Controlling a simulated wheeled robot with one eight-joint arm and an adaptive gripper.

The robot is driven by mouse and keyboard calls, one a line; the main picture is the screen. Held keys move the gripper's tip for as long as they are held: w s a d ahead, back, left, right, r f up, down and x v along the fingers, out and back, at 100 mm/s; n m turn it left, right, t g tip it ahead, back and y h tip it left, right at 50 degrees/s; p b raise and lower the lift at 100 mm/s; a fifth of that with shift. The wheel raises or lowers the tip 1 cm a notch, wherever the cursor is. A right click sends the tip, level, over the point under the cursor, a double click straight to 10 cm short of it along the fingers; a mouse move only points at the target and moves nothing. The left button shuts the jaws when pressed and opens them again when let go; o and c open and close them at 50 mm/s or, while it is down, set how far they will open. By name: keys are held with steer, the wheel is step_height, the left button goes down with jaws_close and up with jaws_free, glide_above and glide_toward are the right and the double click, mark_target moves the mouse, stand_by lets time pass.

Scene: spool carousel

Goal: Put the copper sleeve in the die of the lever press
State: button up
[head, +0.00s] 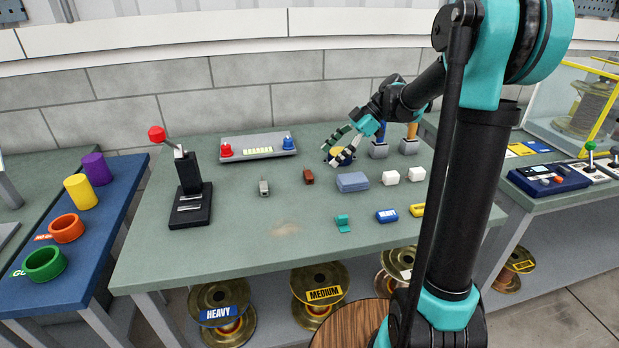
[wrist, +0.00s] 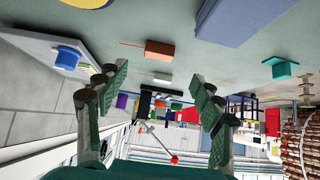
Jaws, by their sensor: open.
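A small copper-brown sleeve (head: 308,176) lies on the green table, near the middle. It looks like an orange-brown block in the wrist view (wrist: 158,49). The lever press (head: 190,205), black with a red-knobbed lever raised, stands at the table's left side. The press also shows far off in the wrist view (wrist: 146,103). Details of its die are too small to tell. My gripper (head: 343,146) is open and empty above the back of the table, to the right of and behind the sleeve. Its two fingers (wrist: 160,74) are spread in the wrist view.
A grey piece (head: 264,187) lies between the sleeve and the press. A panel with red and blue buttons (head: 258,147) stands behind. The table's front left is clear.

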mark_target(309, 174)
steer(key=shift+x, duration=4.35)
steer(key=shift+a+r, duration=0.1)
steer(key=c, duration=1.1)
steer(key=shift+r, duration=0.1)
step_height(309, 174, up, 20)
steer(key=shift+f, duration=0.1)
